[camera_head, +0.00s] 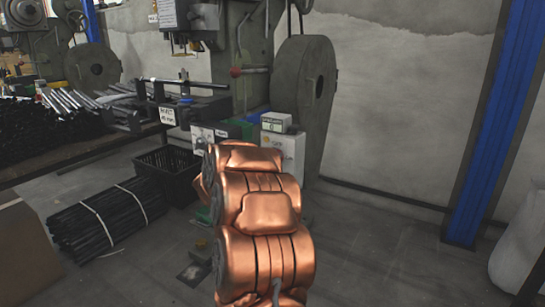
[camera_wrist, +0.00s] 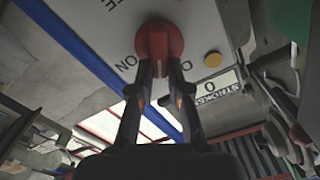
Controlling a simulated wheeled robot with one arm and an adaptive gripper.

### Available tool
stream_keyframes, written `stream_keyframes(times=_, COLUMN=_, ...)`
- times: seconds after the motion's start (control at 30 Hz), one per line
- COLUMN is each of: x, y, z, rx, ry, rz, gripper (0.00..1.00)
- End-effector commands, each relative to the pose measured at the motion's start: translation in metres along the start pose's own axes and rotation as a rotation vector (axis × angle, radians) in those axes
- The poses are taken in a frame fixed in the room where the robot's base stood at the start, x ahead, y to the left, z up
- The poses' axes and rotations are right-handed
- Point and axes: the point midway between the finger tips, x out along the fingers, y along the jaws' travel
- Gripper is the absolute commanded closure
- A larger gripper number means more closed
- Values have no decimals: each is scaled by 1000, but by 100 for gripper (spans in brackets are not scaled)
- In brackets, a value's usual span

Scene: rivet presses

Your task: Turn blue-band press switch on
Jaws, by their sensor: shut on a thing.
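In the wrist view a red rotary switch knob (camera_wrist: 158,42) sits on a pale panel (camera_wrist: 195,22). My gripper (camera_wrist: 159,68) has its two black fingers on either side of the knob's grip, shut on it. The knob's grip points roughly straight down the picture, between the lettering "ON" at lower left and "O" at lower right. In the head view the press (camera_head: 245,60) stands in the middle with a white control box (camera_head: 287,152) on its right side. My copper-coloured arm reaches up towards this box and hides my gripper and the knob there.
A yellow button (camera_wrist: 213,59) and a strokes counter (camera_wrist: 212,88) reading 0 are beside the knob. In the head view a large flywheel (camera_head: 306,88) stands behind the box. A black crate (camera_head: 168,172) and bundled rods (camera_head: 105,222) lie left.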

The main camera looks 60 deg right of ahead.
Motion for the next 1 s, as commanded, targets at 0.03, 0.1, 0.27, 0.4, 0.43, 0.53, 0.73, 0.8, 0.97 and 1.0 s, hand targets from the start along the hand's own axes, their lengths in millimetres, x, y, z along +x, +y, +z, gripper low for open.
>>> stream_keyframes(times=0.03, x=-1, y=1, z=2, rx=37, ry=-2, rz=-1, gripper=100)
stream_keyframes(times=0.1, x=-1, y=2, z=3, rx=98, ry=-4, rz=-1, gripper=100)
stream_keyframes(times=0.27, x=-1, y=6, z=4, rx=249, ry=-3, rz=-1, gripper=100)
stream_keyframes(times=0.4, x=-1, y=8, z=5, rx=381, ry=-2, rz=-1, gripper=100)
stream_keyframes(times=0.43, x=0, y=10, z=6, rx=410, ry=-3, rz=1, gripper=100)
stream_keyframes(times=0.53, x=-1, y=11, z=7, rx=505, ry=-5, rz=1, gripper=100)
stream_keyframes(times=0.73, x=-1, y=14, z=8, rx=690, ry=-2, rz=1, gripper=100)
stream_keyframes(times=0.8, x=-1, y=15, z=9, rx=749, ry=-2, rz=0, gripper=100)
stream_keyframes(times=0.97, x=-1, y=17, z=12, rx=866, ry=-3, rz=2, gripper=100)
stream_keyframes(times=1.0, x=0, y=17, z=11, rx=892, ry=-3, rz=2, gripper=100)
